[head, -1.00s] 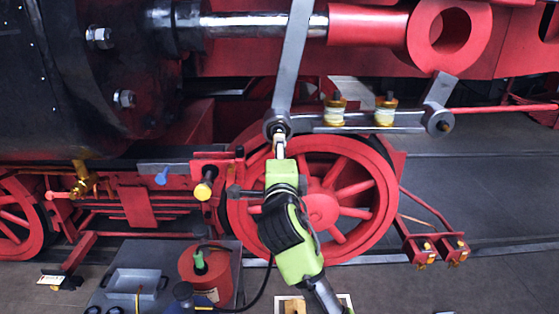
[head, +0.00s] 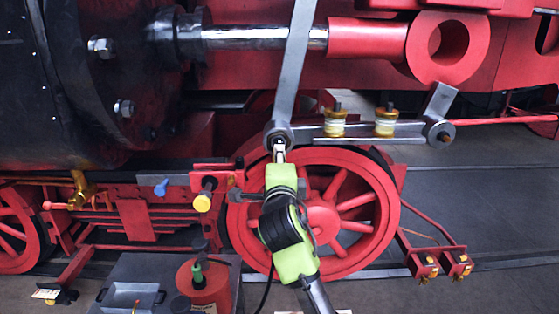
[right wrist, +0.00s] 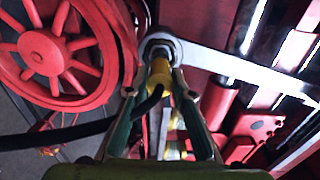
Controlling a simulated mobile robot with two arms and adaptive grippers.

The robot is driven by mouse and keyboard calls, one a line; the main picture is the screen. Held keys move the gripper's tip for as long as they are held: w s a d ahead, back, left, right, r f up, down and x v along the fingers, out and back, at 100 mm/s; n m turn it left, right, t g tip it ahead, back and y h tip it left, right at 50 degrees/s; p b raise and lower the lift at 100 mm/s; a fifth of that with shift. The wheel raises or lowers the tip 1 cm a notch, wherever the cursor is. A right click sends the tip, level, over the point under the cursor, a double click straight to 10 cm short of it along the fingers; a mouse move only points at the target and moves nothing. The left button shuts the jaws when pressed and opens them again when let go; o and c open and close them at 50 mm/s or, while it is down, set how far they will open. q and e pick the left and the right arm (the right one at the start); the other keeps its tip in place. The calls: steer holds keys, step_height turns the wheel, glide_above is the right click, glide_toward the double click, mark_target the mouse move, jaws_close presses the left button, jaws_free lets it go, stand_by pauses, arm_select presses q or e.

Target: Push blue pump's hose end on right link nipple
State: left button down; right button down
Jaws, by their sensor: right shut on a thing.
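My right gripper (head: 279,153) is at the lower eye (head: 278,136) of the grey hanging link, just below it in the head view. In the right wrist view, my right gripper (right wrist: 155,84) is shut on a yellow hose end (right wrist: 161,69) with a black hose (right wrist: 150,103) leading off it. The hose end points at the link eye (right wrist: 159,47), its tip right at or against it. The nipple is hidden behind the hose end, so I cannot tell whether it is seated. The hose (head: 266,285) also hangs beside my arm in the head view. My left gripper is not in view.
A horizontal grey bar (head: 405,131) with two yellow-white oil cups (head: 335,124) runs right from the link eye. A red spoked wheel (head: 322,212) stands close behind my arm. A red can (head: 204,287) stands lower left. Open floor lies to the right.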

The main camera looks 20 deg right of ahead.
steer(key=shift+s+a, duration=0.1)
steer(key=shift+v, duration=2.4)
